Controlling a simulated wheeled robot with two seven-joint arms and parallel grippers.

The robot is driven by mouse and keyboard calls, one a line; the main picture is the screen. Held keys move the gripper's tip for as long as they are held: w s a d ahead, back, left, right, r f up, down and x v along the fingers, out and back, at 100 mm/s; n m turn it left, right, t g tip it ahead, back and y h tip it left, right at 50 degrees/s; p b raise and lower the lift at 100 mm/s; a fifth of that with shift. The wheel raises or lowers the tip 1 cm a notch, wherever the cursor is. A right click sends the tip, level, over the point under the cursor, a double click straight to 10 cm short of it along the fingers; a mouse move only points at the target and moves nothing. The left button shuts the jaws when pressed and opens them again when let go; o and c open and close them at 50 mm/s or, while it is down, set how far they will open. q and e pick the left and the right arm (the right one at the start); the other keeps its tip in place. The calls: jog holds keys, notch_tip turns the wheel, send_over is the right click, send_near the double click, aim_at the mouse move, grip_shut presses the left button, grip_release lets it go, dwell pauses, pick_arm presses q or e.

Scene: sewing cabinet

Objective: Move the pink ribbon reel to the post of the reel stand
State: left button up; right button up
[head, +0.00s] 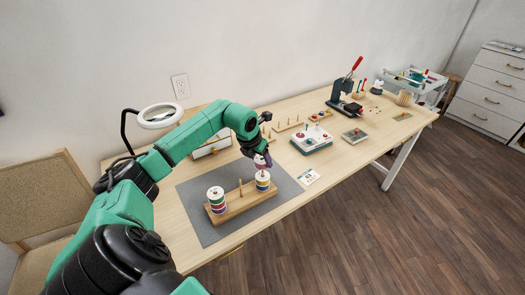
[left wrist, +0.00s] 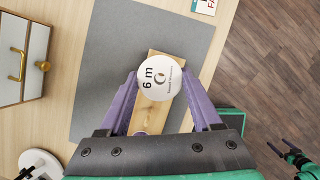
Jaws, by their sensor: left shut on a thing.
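The wooden reel stand (head: 240,205) lies on the grey mat (head: 205,238). A stack of coloured reels (head: 215,200) is on its left end, a bare post (head: 240,187) stands in the middle, and another stack (head: 262,182) is at its right end. My left gripper (head: 262,163) is over the right stack. In the left wrist view its purple fingers are shut on a ribbon reel (left wrist: 158,78) with a white "6 m" face. The reel's ribbon colour is hidden there, so I cannot tell whether it is the pink one. My right gripper (left wrist: 277,143) shows small, its fingers apart and empty.
A magnifier lamp (head: 160,115) and a small drawer box (head: 212,146) stand behind the mat. A card (head: 308,177) lies right of it. A white device (head: 311,140) and a press (head: 346,100) stand further right. The mat's front is clear.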

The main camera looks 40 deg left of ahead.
pick_arm(q)
jog(key=shift+w, duration=0.25)
jog(key=shift+w+d+f, duration=0.1)
jog(key=shift+w, duration=0.15)
jog(key=shift+s, duration=0.4)
pick_arm(e)
jog(key=shift+w+a+f, duration=0.1)
jog(key=shift+f, duration=0.15)
pick_arm(q)
jog(key=shift+w, duration=0.1)
pick_arm(e)
jog(key=shift+f, duration=0.1)
